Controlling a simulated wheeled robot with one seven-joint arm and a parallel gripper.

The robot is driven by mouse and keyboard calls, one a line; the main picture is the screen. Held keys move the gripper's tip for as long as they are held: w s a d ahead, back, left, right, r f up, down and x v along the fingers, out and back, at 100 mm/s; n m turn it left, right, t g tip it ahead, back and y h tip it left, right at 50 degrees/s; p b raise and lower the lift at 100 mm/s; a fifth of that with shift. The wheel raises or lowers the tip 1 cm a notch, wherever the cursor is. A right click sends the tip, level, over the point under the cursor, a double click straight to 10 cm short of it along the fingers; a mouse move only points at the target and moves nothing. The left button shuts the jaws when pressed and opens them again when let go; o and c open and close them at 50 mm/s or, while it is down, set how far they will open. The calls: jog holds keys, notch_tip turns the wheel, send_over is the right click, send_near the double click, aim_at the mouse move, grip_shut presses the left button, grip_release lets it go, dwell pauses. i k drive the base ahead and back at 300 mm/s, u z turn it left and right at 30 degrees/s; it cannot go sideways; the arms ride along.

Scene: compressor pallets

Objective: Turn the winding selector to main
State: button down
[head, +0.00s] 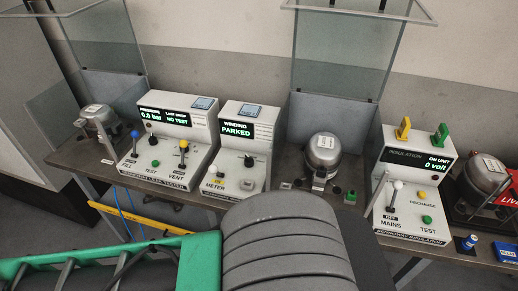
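The winding unit (241,152) is a white box in the middle of the bench, and its display (237,129) reads "WINDING PARKED". A black selector knob (249,160) sits on its sloped face under the display. To the knob's left is a white-tipped lever (220,162) above the label "METER", and a pale button (247,184) lies lower right. I cannot read the knob's position marks. My gripper is not in view.
A clear raised guard (345,45) stands behind. A large grey ribbed shape blocks the lower middle.

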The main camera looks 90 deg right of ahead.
aim_at(248, 161)
jog(key=z, duration=3.15)
jog(key=i, duration=0.45)
jog(key=k, duration=1.25)
jog(key=z, duration=0.1)
jog(key=i, duration=1.4)
jog(key=u, duration=0.1)
